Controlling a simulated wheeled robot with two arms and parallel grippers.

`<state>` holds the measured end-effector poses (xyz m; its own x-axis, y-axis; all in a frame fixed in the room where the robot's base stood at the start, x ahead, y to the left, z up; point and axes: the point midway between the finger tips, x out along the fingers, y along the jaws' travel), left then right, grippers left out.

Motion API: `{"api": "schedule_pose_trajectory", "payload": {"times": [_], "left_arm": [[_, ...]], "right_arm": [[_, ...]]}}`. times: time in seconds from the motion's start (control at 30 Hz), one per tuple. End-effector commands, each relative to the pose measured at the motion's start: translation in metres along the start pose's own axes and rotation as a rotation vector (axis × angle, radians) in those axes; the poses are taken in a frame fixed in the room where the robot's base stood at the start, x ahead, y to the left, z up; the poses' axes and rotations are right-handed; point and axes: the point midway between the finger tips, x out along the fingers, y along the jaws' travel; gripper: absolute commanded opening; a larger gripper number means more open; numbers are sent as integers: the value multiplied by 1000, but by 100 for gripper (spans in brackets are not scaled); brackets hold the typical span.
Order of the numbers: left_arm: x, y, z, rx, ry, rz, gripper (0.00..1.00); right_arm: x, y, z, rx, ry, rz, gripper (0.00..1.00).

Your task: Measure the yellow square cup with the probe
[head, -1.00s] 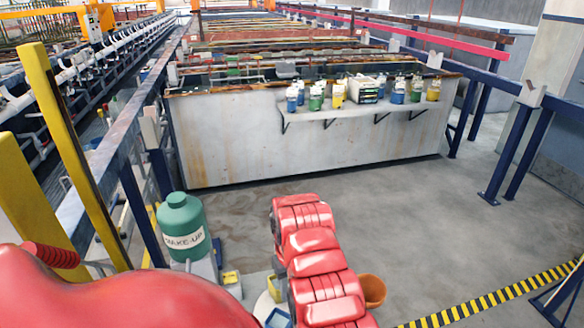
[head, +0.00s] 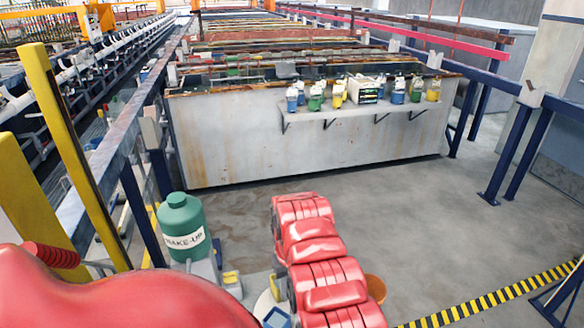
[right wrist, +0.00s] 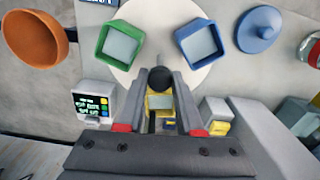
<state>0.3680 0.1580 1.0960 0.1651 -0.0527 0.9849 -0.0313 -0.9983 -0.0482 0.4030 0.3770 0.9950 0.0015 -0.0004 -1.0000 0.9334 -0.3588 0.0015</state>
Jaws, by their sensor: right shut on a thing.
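The yellow square cup (right wrist: 160,102) is partly hidden between the fingers of my right gripper (right wrist: 160,88) in the right wrist view. In the head view a bit of yellow, likely this cup (head: 276,289), shows beside my right arm. My right gripper is shut on a black round-topped thing (right wrist: 160,78), likely the probe, over or close to the cup. Its tip is hidden, so I cannot tell whether it is inside the cup. A meter with a lit screen (right wrist: 97,106) stands nearby. My left gripper is out of view.
A white round plate (right wrist: 140,15) bears a green square cup (right wrist: 119,45) and a blue square cup (right wrist: 199,43). An orange bowl (right wrist: 35,40), a blue round item (right wrist: 258,28) and a grey box with a yellow part (right wrist: 215,120) surround it. A green make-up drum (head: 183,225) stands left.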

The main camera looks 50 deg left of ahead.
Motion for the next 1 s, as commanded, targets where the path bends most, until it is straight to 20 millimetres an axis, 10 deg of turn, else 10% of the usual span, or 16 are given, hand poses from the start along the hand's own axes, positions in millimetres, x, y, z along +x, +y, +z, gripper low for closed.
{"api": "schedule_pose_trajectory", "payload": {"times": [1.0], "left_arm": [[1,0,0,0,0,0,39]], "right_arm": [[1,0,2,192,-4,-1,0]]}}
